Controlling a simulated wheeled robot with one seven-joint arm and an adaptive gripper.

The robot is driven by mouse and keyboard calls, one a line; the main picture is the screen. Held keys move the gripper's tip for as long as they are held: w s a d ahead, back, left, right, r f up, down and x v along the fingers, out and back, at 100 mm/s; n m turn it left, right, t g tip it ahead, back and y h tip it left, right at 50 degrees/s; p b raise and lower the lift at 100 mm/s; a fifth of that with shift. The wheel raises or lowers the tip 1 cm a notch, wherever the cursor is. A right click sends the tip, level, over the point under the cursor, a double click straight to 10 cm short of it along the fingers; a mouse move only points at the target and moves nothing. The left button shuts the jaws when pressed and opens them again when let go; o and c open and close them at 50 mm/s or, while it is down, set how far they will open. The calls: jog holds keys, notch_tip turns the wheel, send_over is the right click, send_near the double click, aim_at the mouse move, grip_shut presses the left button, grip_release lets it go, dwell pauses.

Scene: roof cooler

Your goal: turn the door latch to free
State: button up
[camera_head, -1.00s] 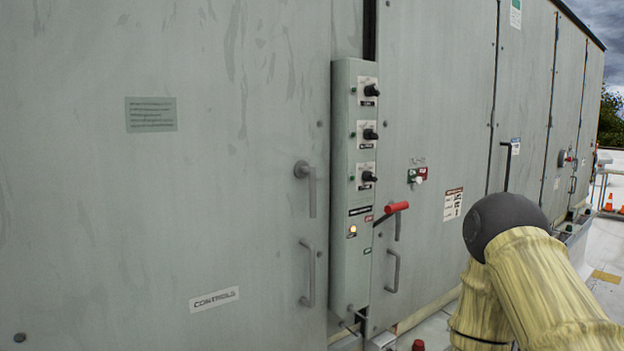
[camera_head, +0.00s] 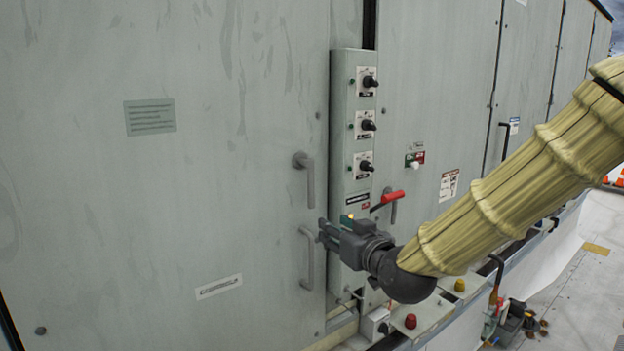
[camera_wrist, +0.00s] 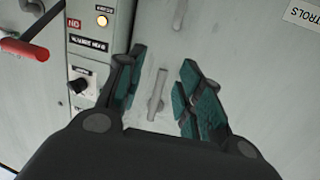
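The door latch (camera_head: 306,178) is a grey lever on the large left door, its pivot at the top and its arm hanging down. In the wrist view the latch (camera_wrist: 157,93) shows between the two fingers, with door surface visible around it; I see no contact. My gripper (camera_head: 325,234) is open and empty, out in front of the door. In the head view it appears right of and below the latch, beside the fixed pull handle (camera_head: 308,258). The fingers also show in the wrist view (camera_wrist: 160,92), teal-padded and spread apart.
A control box (camera_head: 349,120) with several black knobs and a lit amber lamp (camera_wrist: 102,20) projects just right of the latch. A red-gripped lever (camera_head: 390,198) sticks out beyond it. Below are a ledge with red (camera_head: 410,321) and yellow knobs.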

jog(key=t, duration=0.1)
send_near(313, 180)
jog(key=shift+n+y, duration=0.4)
jog(key=shift+p+x, duration=2.55)
jog(key=shift+x, duration=2.95)
jog(key=shift+w+d+f, duration=0.1)
jog(key=shift+d, duration=0.1)
grip_shut()
